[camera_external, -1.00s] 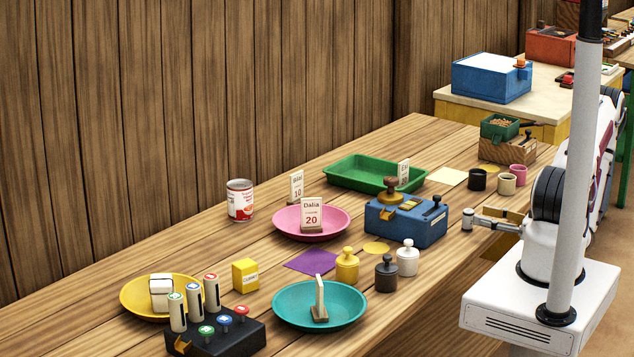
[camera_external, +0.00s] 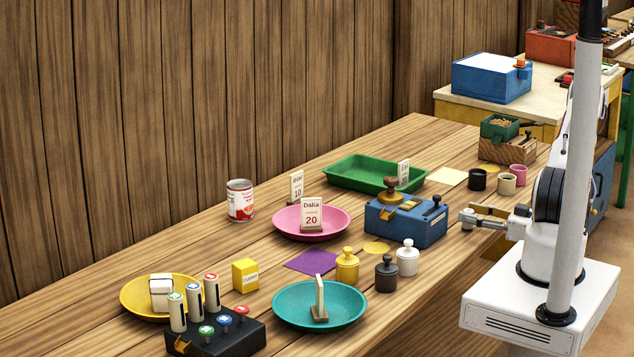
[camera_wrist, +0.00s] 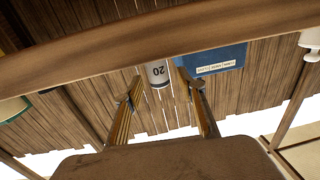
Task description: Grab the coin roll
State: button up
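A small white cylinder marked 20 (camera_wrist: 157,74), which looks like the coin roll, lies ahead between the finger lines of my gripper (camera_wrist: 156,90) in the wrist view. Its upper part there is hidden behind a brown bar. My gripper is open, its two fingers apart with a gap around the cylinder; contact cannot be seen. In the external view a small pale cylinder (camera_external: 467,219) stands near the table's right edge, at the tips of my gripper (camera_external: 482,216). Whether the fingers straddle it there is hard to tell.
A blue box (camera_external: 407,228) stands just left of the gripper, and also shows in the wrist view (camera_wrist: 218,61). Small cups (camera_external: 507,184) stand behind. A brown bar (camera_wrist: 90,62) crosses the wrist view.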

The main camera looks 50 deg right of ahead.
grip_shut()
jog(key=shift+r, duration=0.15)
notch_tip(320, 180, up, 10)
dwell(1.2)
dwell(0.5)
